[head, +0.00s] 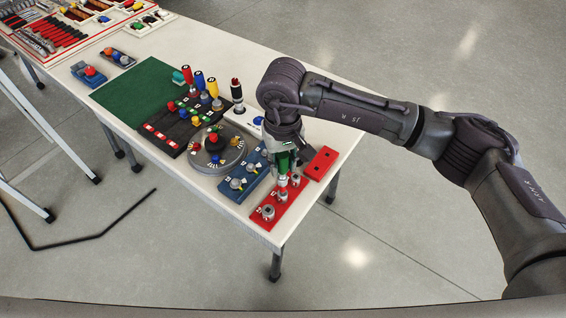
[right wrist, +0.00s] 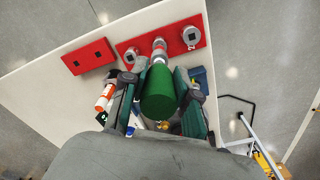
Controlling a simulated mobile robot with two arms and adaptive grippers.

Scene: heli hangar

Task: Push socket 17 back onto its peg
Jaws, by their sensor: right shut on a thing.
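My right gripper (head: 284,168) points down over the red socket rail (head: 259,225) at the table's near right corner. It is shut on a green cylinder (right wrist: 158,95), which lies between both fingers in the right wrist view. A metal end reaches from the green cylinder to the middle socket (right wrist: 158,46) on the rail; I cannot tell if they are joined. Two more metal sockets stand on the rail, a large one (head: 268,211) at the near end and one at the far end (head: 296,180). My left gripper is not in view.
A red block with two holes (head: 320,163) lies beside the rail. A blue rail (head: 232,195) with metal pieces, a round grey dial plate (head: 205,160) and a dark rack with coloured handles stand to the left. A green mat (head: 138,90) lies farther back.

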